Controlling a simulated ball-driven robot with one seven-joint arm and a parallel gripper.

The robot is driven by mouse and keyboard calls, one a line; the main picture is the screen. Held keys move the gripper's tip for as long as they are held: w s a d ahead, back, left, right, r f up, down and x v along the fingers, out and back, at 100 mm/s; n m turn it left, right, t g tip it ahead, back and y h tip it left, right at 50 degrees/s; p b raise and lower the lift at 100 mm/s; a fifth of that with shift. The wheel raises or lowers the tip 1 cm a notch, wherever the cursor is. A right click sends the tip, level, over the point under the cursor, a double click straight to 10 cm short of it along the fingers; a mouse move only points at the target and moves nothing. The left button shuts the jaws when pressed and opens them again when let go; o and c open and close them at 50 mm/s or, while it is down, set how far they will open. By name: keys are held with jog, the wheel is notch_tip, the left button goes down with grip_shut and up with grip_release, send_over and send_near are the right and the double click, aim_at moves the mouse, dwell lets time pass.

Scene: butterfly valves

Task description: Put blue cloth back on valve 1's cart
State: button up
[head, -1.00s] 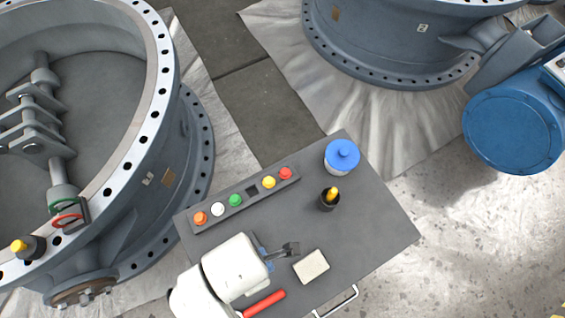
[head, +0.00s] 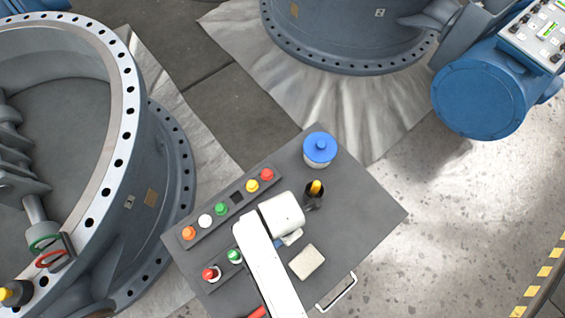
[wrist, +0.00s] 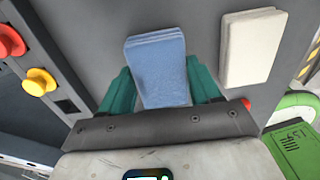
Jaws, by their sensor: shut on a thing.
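A folded blue cloth (wrist: 157,68) fills the space between the teal fingers of my gripper (wrist: 160,85) in the wrist view, and the fingers are shut on it. The grey cart (head: 372,215) lies below. In the head view my white wrist hides most of the gripper (head: 290,237), and only a small blue patch shows beside it. I cannot tell whether the cloth touches the cart top or hangs just above it. No valve number is readable on the cart.
The cart carries a button strip (head: 221,209), a blue-lidded jar (head: 320,150), a dark cup with something yellow (head: 314,190), a pale block (head: 307,262), and red-capped (head: 210,273) and green-capped (head: 234,256) items. A large valve (head: 140,190) stands left. The cart's right corner is bare.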

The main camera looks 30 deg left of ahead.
jog(key=shift+f, duration=0.75)
jog(key=shift+f, duration=0.15)
jog(key=o, duration=1)
notch_tip(320, 180, up, 12)
jog(key=shift+r+p, duration=0.15)
jog(key=shift+p, duration=0.2)
